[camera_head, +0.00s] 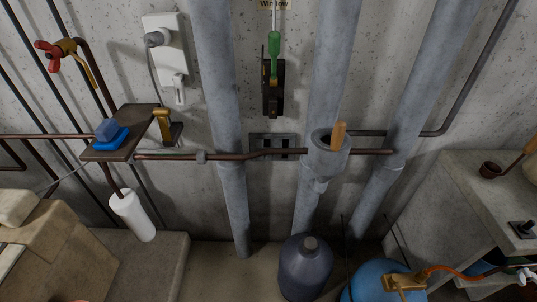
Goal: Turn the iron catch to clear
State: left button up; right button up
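No part is clearly recognisable as the iron catch. A dark, rusty iron plate (273,98) is fixed upright on the concrete wall near the middle. A brass bracket-like piece (162,125) is at the right end of the small shelf. Neither of my grippers shows in the head view.
Thick grey vertical pipes (221,100) and a thin horizontal pipe (225,156) cross the wall. The small shelf (132,148) holds a blue block (108,130). A dark jug (305,268) and a blue tank (375,280) stand below. The grey bench (470,180) is at right.

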aim_at(273, 101)
jog(key=k, duration=1.3)
jog(key=z, duration=0.6)
jog(key=i, duration=0.6)
jog(key=z, duration=0.55)
jog(key=i, duration=1.1)
jog(key=u, duration=0.5)
